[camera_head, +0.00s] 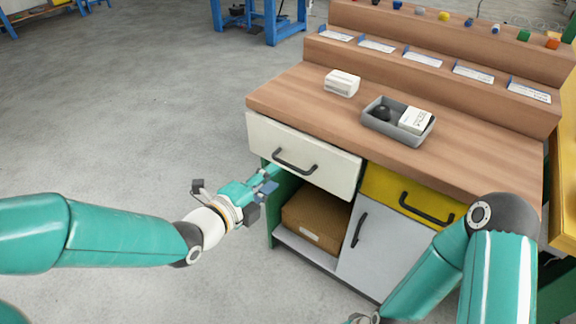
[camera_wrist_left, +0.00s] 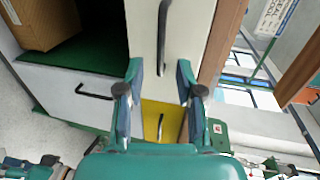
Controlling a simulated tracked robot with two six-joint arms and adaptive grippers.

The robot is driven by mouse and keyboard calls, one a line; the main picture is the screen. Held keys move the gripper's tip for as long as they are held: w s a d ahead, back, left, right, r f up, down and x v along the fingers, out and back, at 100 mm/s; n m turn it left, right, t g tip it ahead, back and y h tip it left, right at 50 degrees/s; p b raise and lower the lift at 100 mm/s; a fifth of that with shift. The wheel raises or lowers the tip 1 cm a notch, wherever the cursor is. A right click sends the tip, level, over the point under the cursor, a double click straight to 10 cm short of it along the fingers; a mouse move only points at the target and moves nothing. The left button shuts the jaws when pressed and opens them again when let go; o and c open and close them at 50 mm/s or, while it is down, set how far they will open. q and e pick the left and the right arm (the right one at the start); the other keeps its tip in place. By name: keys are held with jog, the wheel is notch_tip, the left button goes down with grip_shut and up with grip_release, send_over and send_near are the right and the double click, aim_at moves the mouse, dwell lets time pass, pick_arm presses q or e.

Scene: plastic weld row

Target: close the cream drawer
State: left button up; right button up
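The cream drawer (camera_head: 328,176) is at the upper left of the workbench, under the wooden top, with a dark bar handle (camera_head: 294,163). Its front stands at most slightly proud of the yellow drawer beside it. In the left wrist view the cream front (camera_wrist_left: 192,28) and its handle (camera_wrist_left: 163,38) are ahead of the fingers. My left gripper (camera_head: 268,181) is open and empty, in front of and below the drawer's left part; its fingers also show in the wrist view (camera_wrist_left: 158,82). Only a sliver of my right gripper (camera_head: 360,318) shows at the bottom edge.
A yellow drawer (camera_head: 385,187) and a grey door (camera_head: 375,245) are to the right and below. A cardboard box (camera_head: 316,215) sits in the open compartment under the cream drawer. A grey tray (camera_head: 377,126) and a white box (camera_head: 342,83) are on top. Floor at left is clear.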

aim_at(289, 164)
pick_arm(q)
jog(key=x, duration=0.7)
jog(key=shift+w+d+b, duration=0.15)
jog(key=shift+w+b, duration=0.15)
jog(key=shift+b, duration=0.05)
jog(key=shift+c, duration=0.3)
grip_shut()
jog(key=shift+f, duration=0.1)
